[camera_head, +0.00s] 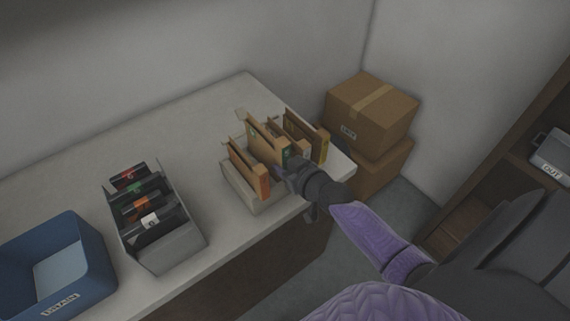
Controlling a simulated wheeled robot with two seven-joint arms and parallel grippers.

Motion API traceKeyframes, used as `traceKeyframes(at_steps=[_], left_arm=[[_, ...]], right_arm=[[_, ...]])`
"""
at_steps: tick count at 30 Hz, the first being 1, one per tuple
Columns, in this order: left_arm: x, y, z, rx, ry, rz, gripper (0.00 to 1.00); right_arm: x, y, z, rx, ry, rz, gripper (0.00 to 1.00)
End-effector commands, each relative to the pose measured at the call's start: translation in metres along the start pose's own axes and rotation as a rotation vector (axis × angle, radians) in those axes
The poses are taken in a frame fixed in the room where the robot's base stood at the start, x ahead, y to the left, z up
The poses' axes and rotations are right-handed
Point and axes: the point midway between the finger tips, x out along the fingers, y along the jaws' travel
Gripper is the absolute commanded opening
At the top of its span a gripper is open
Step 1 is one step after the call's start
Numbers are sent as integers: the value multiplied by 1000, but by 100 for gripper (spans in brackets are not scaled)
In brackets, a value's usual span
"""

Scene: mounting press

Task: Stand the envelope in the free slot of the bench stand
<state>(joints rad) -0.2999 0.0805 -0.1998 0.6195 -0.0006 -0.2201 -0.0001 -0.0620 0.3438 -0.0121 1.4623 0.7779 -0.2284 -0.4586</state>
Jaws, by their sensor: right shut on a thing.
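The bench stand (262,203) is a pale rack near the right end of the bench. A tan envelope with a green mark (265,139) is upright at the middle of the stand, a little higher than its neighbours. My right gripper (287,172) is shut on this envelope at its near end. Whether the envelope's lower edge is inside a slot is hidden. Another tan envelope with an orange end (250,168) stands to its left in the stand, and one with a yellow-green mark (306,135) stands to its right. My left gripper is out of view.
A grey holder (175,250) with several dark items stands left of the stand. A blue bin (85,260) is at the far left. Cardboard boxes (370,110) are stacked beyond the bench's right end. A shelf (470,205) holding a grey tray (550,155) is at far right.

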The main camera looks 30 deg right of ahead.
Motion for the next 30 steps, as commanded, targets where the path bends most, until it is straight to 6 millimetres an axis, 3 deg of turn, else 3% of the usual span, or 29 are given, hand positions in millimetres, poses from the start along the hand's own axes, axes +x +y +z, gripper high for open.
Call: traceKeyframes(at_steps=[9, 22, 29, 30], left_arm=[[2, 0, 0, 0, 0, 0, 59], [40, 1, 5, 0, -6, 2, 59], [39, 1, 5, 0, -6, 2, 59], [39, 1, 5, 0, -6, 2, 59]], right_arm=[[1, 0, 2, 0, 1, 0, 0], [17, 0, 40, -1, 0, 0, 0], [16, 0, 40, 0, 1, 0, 0], [16, 0, 40, 0, 1, 0, 41]])
